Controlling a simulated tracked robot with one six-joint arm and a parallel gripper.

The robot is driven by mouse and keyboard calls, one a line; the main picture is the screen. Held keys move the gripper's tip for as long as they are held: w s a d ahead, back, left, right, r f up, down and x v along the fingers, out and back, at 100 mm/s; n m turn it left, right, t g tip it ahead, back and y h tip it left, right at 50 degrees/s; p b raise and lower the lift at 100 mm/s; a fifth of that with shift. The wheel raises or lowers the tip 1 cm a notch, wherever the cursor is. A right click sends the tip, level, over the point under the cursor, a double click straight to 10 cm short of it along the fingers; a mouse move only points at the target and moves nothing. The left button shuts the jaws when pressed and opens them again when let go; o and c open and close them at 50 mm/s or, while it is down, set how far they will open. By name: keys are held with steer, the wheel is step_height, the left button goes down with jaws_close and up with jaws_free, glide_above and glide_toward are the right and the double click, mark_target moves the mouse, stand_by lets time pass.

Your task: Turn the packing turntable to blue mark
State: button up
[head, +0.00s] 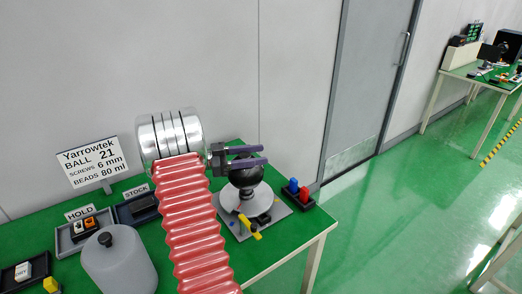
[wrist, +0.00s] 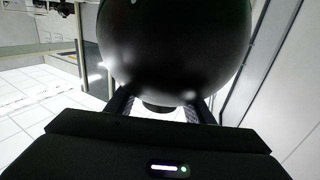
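The turntable is a pale round disc (head: 229,197) on a grey base plate (head: 228,222) at the green table's right end. A black ball (head: 245,175) sits above the disc, and a yellow lever (head: 249,227) sticks out at the front. A small blue spot (head: 233,224) shows faintly on the plate; I cannot tell if it is the blue mark. My gripper (head: 266,154) has its purple fingers apart, pointing right at the ball's top. In the wrist view the black ball (wrist: 175,45) fills the space ahead, hiding the fingertips. Contact with the ball is unclear.
Left are a STOCK tray (head: 137,208), a HOLD tray (head: 84,232), a grey canister (head: 120,265) and a sign (head: 92,161). The wall is close behind; green floor lies open to the right.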

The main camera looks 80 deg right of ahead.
steer(key=shift+s, duration=0.1)
steer(key=v, duration=1.4)
steer(key=shift+d, duration=0.1)
stand_by(0.5)
